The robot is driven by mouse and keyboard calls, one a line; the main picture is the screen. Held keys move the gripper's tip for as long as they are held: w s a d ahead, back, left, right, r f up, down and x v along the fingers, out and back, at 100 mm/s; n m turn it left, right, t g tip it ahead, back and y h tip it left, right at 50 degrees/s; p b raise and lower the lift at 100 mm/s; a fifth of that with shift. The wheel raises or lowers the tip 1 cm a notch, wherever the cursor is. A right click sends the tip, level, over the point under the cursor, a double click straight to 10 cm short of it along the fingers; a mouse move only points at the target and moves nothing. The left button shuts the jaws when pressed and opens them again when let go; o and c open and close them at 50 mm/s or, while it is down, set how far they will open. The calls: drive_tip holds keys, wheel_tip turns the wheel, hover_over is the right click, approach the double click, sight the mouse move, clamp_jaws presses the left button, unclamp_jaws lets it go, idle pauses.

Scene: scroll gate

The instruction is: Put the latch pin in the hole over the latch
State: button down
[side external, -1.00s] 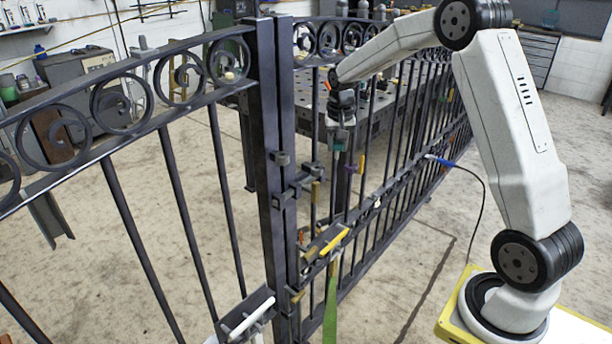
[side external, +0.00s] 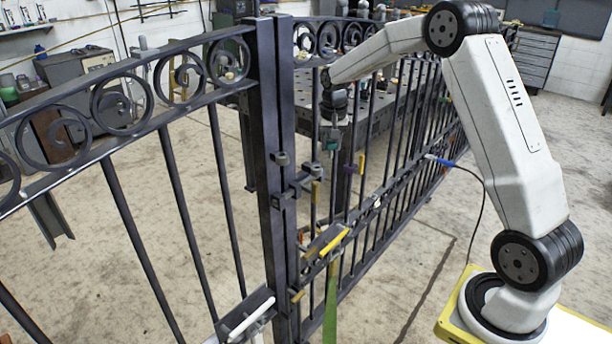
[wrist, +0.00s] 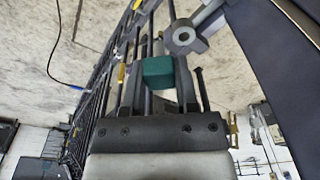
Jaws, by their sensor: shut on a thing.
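My gripper (side external: 333,134) is shut on a teal block (wrist: 158,73), which appears to be the grip of the latch pin; it also shows in the side view (side external: 333,144). The pin's shaft is hard to tell from the gate bars behind it. A grey ring with a round hole (wrist: 184,37) lies just beyond the block in the wrist view, apart from it. In the side view, a grey ring bracket (side external: 281,158) sticks out from the gate post, left of my gripper. I cannot tell the latch itself clearly.
The dark gate post (side external: 276,220) stands close to the left of my gripper. Gate bars, yellow tabs (side external: 334,243) and a green strap (side external: 331,305) sit around and below. A blue-ended cable (side external: 442,161) is at the gate's right. A workbench (side external: 385,120) is behind.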

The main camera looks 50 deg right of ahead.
drive_tip(key=shift+w+f, duration=0.2)
drive_tip(key=shift+w, duration=0.55)
drive_tip(key=shift+w+f, duration=0.2)
drive_tip(key=shift+w, duration=0.6)
drive_tip(key=shift+w+f, duration=0.2)
drive_tip(key=shift+w, duration=0.55)
drive_tip(key=shift+f, duration=2.7)
idle(1.4)
drive_tip(key=shift+c, duration=1.4)
unclamp_jaws()
wheel_tip(320, 180, up, 8)
drive_tip(key=shift+s+a+f, duration=0.15)
drive_tip(key=shift+s+a, duration=0.15)
